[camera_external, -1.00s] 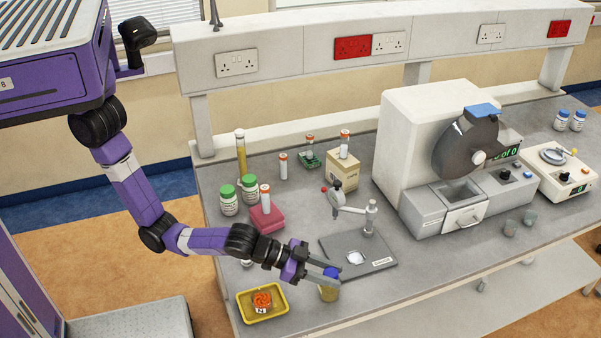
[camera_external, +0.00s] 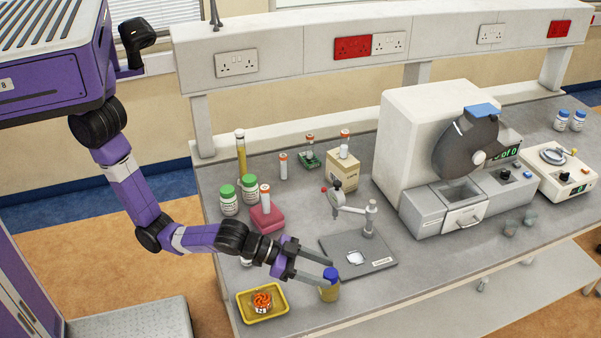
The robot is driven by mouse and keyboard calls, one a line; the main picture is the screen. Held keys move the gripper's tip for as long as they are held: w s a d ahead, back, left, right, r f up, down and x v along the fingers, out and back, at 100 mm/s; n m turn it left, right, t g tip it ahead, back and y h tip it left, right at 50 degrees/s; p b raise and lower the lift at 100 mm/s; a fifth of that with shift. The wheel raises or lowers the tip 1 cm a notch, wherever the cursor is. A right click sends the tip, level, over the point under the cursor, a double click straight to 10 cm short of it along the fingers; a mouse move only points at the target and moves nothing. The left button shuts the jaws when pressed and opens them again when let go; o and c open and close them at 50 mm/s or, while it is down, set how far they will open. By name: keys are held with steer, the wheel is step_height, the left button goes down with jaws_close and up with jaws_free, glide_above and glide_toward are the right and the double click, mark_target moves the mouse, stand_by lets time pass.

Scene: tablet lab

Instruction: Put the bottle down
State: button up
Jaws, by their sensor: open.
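A small bottle (camera_external: 329,291) with a blue cap and a yellowish body stands upright at the front edge of the bench (camera_external: 400,290). It is just right of the yellow tray. My gripper (camera_external: 330,271) is open, its two fingers pointing right. One finger passes behind and above the bottle, the other ends close to its blue cap. From this view I cannot tell whether a finger touches the bottle.
A yellow tray (camera_external: 282,291) holding an orange-and-white round item (camera_external: 262,300) lies left of the bottle. A grey stand (camera_external: 375,264) with a jointed arm is behind it. Green-capped jars (camera_external: 229,203) and a red block (camera_external: 267,220) stand farther back. The bench front to the right is clear.

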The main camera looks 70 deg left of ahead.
steer(key=v, duration=0.9)
steer(key=shift+s+a, duration=0.1)
step_height(320, 180, up, 5)
steer(key=s+d+m+t+h, duration=0.1)
steer(key=d+m+h, duration=0.1)
steer(key=h, duration=0.2)
steer(key=s+a+f+n+t+y, duration=0.1)
steer(key=s+a+f, duration=0.15)
steer(key=a, duration=0.55)
steer(key=s+a+f+n+t+y, duration=0.1)
steer(key=s+a+f+t, duration=0.15)
steer(key=a, duration=0.65)
steer(key=s+a+f+n+t+y, duration=0.15)
steer(key=s+a, duration=0.25)
steer(key=a, duration=0.4)
steer(key=s+a+f+n+g+y, duration=0.3)
steer(key=s+a+f+n+y, duration=0.1)
steer(key=s+a, duration=1)
steer(key=shift+s+a+f+y, duration=0.3)
steer(key=shift+f+y, duration=0.4)
steer(key=shift+y, duration=0.55)
